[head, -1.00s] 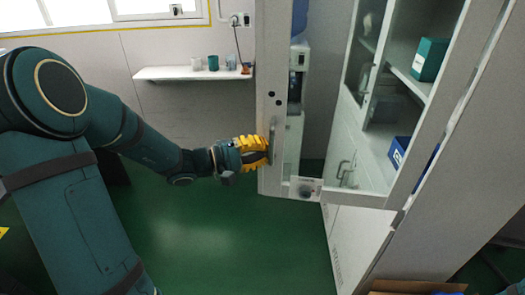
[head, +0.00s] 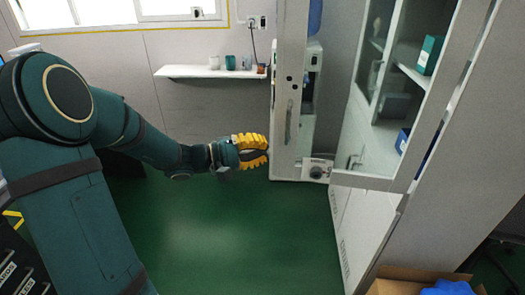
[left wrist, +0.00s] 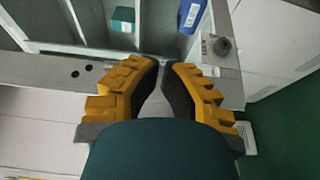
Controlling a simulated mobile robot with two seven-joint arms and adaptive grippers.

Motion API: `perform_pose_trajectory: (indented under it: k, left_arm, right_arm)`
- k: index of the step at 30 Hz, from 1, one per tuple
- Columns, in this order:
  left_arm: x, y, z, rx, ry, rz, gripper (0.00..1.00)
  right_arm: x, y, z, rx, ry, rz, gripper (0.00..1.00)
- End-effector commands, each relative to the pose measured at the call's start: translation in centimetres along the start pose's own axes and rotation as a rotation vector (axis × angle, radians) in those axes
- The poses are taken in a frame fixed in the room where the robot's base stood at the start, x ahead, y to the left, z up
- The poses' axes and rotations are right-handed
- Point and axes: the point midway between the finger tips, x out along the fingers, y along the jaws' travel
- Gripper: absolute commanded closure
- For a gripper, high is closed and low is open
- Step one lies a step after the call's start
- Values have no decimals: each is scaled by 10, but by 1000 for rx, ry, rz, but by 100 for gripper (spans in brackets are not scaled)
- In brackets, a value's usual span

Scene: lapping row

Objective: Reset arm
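My left gripper (head: 252,151) has yellow fingers and is at the middle of the head view, at the end of my teal arm. It is empty, with a narrow gap between its fingertips in the left wrist view (left wrist: 162,67). It is left of the pale cabinet door's edge and its vertical handle (head: 289,122), apart from the handle. My right gripper is not in view.
The tall cabinet with an open glazed door (head: 400,183) fills the right side and holds a teal box (head: 430,55). A wall shelf (head: 210,72) carries cups. An open cardboard box (head: 415,280) is at the bottom right. Green floor (head: 220,235) is clear below the gripper.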

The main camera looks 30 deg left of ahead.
Motion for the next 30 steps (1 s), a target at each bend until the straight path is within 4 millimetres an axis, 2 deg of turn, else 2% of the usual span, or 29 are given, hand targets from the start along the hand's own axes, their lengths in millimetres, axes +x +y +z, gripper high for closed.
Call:
perform_pose_trajectory:
  k: [8,11,14,17,18,22,24,27,30]
  left_arm:
    - [0,0,0,-2,-3,-2,100]
    - [6,-13,6,-27,-27,-40,100]
    - [18,-47,24,-87,-86,-148,100]
    - [31,-100,55,-162,-177,-328,100]
    - [34,-124,70,-184,-217,-415,100]
    - [33,-200,121,-208,-339,-711,100]
    - [27,-240,147,-172,-398,-875,100]
    - [18,-286,175,-65,-458,-1066,100]
    - [14,-321,194,92,-492,-1185,100]
  right_arm:
    - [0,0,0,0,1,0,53]
    - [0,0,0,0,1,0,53]
    - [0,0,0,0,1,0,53]
    - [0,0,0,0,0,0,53]
    - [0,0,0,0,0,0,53]
    - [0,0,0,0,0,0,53]
    - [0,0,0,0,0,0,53]
    - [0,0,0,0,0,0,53]
    - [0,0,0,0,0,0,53]
